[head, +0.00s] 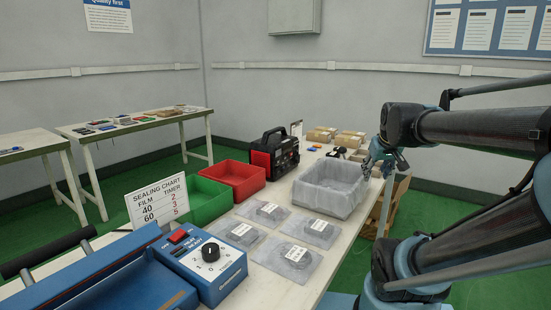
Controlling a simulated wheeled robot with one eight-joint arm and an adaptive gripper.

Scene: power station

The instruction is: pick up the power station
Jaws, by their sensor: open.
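The power station (275,149) is a black box with a top handle and a red side panel. It stands upright on the white workbench (279,286), behind the red bin and left of the grey lined bin. My gripper (379,163) is at the end of my arm on the right. It is open and empty, above the right edge of the bench near the grey bin. It is well apart from the power station.
A red bin (233,186), a green bin (208,214) and a grey lined bin (318,197) crowd the bench. Several bagged parts (311,228) lie in front. A blue sealer (198,268) and sealing chart (158,201) stand near left. Cardboard boxes (319,134) are at the back.

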